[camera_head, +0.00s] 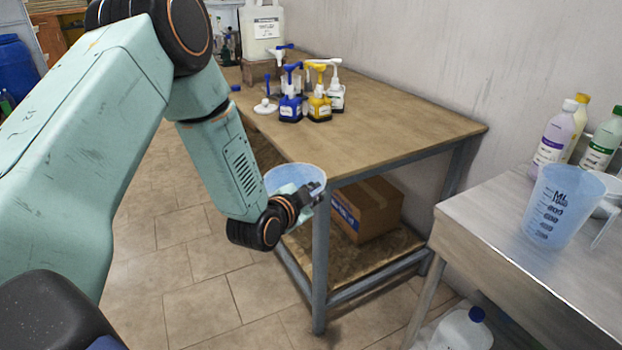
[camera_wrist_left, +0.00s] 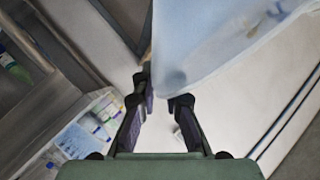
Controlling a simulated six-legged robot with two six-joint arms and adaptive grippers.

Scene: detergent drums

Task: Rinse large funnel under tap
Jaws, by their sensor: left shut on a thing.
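The large funnel (camera_head: 293,176) is light blue and see-through, with its wide round rim up, in front of the table's near leg. My left gripper (camera_head: 308,196) is shut on it at its near side, and the fingers cover part of it. In the left wrist view the funnel (camera_wrist_left: 215,42) fills the top right, and the gripper (camera_wrist_left: 161,98) has its fingertips at its lower edge. A white canister (camera_head: 262,30) stands at the back of the table, with a small white and blue tap (camera_head: 281,52) at its front. My right gripper is not in view.
Pump bottles (camera_head: 319,103) stand on the wooden table (camera_head: 400,122), whose front right is bare. A cardboard box (camera_head: 368,210) sits on its lower shelf. A metal bench (camera_head: 490,225) at right holds a blue measuring jug (camera_head: 560,208) and several bottles. The tiled floor at left is clear.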

